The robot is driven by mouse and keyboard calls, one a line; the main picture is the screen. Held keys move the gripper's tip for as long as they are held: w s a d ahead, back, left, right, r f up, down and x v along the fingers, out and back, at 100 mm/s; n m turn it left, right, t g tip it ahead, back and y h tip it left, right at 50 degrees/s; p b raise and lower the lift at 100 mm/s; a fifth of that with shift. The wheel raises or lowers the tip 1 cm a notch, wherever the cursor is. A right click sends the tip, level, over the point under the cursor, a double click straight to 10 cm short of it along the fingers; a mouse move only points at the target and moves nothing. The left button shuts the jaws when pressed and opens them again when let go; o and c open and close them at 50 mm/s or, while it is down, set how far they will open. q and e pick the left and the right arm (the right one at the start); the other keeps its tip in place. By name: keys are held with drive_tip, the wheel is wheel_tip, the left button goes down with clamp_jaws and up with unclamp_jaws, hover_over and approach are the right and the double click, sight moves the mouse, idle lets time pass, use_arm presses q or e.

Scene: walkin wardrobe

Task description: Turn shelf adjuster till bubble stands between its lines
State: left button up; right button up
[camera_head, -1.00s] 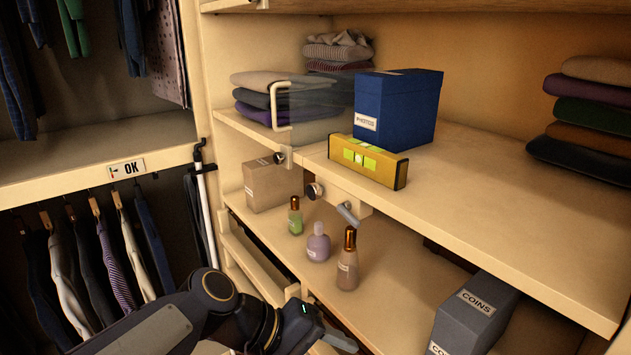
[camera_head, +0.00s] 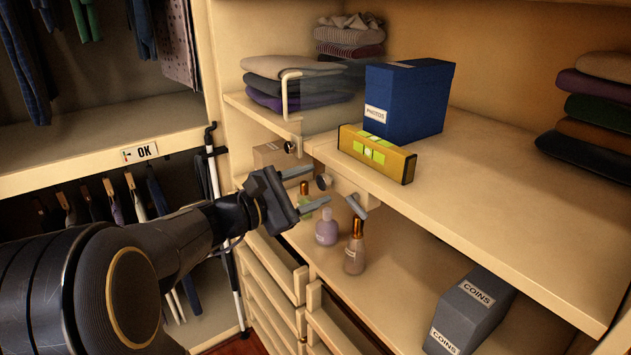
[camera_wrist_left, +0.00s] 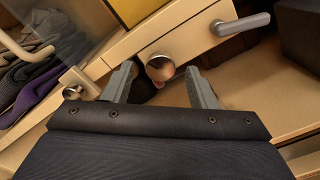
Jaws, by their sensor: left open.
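A yellow spirit level (camera_head: 376,153) with bright green windows lies along the front edge of the shelf. Its bubble and lines are too small to tell apart. A round metal knob (camera_head: 322,182), seemingly the shelf adjuster, sits on the shelf's front below the level; it also shows in the left wrist view (camera_wrist_left: 160,67). My left gripper (camera_head: 308,189) is open and empty in front of the knob. In the left wrist view its fingertips (camera_wrist_left: 161,72) lie to either side of the knob, and contact cannot be told. My right gripper is not in view.
A grey lever handle (camera_head: 355,207) juts out right of the knob, and another knob (camera_head: 289,147) sits to its left. Bottles (camera_head: 327,228) stand on the lower shelf, close below the gripper. A blue box (camera_head: 407,103) stands behind the level. Open drawers (camera_head: 275,262) lie below.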

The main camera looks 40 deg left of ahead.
use_arm(q)
drive_tip(key=shift+w+d, duration=0.25)
drive_tip(key=shift+w, duration=0.45)
